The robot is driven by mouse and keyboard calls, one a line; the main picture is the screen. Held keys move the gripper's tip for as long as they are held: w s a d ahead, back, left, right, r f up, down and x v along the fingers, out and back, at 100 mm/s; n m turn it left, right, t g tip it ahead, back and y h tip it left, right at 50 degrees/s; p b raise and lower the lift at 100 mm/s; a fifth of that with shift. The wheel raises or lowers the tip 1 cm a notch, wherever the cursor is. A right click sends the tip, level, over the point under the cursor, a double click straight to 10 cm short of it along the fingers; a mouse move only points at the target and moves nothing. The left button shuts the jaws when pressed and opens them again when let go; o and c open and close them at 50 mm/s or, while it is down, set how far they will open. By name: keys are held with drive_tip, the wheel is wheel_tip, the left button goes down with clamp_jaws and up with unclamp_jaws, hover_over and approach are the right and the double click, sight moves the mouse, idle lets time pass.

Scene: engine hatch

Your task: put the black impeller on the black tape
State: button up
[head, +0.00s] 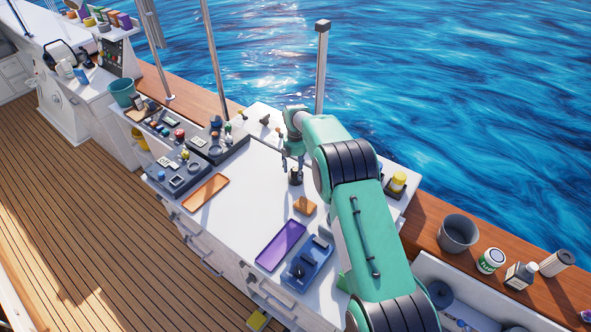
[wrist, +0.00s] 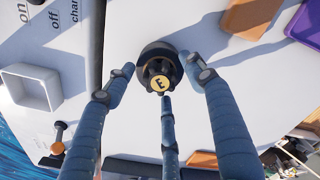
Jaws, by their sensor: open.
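In the wrist view, a black lobed piece with a yellow face marked "F" (wrist: 160,73), which looks like the impeller, sits between my fingers. A wider black round thing (wrist: 152,48), possibly the tape roll, shows around and behind it. I cannot tell whether the two are separate or touching. My gripper (wrist: 162,84) is open, its three blue fingers spread around the lobed piece with gaps visible. In the head view my gripper (head: 291,162) is low over the white worktop, just above a small black cylindrical thing (head: 296,178).
An orange block (head: 305,205), a purple tray (head: 280,245) and a blue tray (head: 322,257) with dark parts lie nearer the front. An orange tray (head: 205,191) and grey organisers (head: 215,145) with small parts stand left. The worktop's middle (head: 250,205) is clear.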

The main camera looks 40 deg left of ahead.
sight(296, 169)
wheel_tip(296, 169, up, 12)
drive_tip(key=shift+b, duration=0.45)
idle(0.7)
idle(0.3)
